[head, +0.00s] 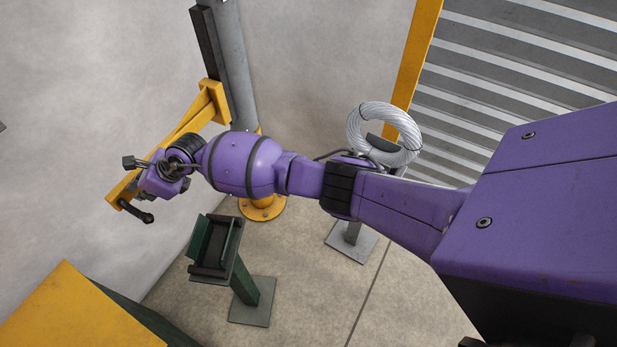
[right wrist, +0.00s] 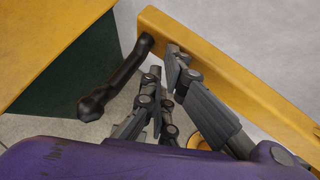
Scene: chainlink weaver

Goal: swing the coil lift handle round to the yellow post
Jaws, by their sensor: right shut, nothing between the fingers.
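The coil lift has a yellow swing arm (head: 190,123) on a grey column (head: 234,70), reaching toward the lower left. Its black handle (head: 137,212) sticks out at the arm's free end. In the right wrist view the handle (right wrist: 118,80) hangs off the yellow arm (right wrist: 225,75). My right gripper (right wrist: 164,70) is shut and empty, its fingertips beside the handle and close to the yellow arm; I cannot tell whether they touch it. In the head view my purple wrist mostly hides the fingers. A yellow post (head: 412,55) stands by the shutter. My left gripper is out of view.
A wire coil (head: 411,132) sits on a stand behind my right forearm. A green cradle (head: 233,240) on a pedestal stands below my wrist. A yellow-topped cabinet (head: 70,315) is at lower left. The slatted shutter (head: 510,75) fills the upper right.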

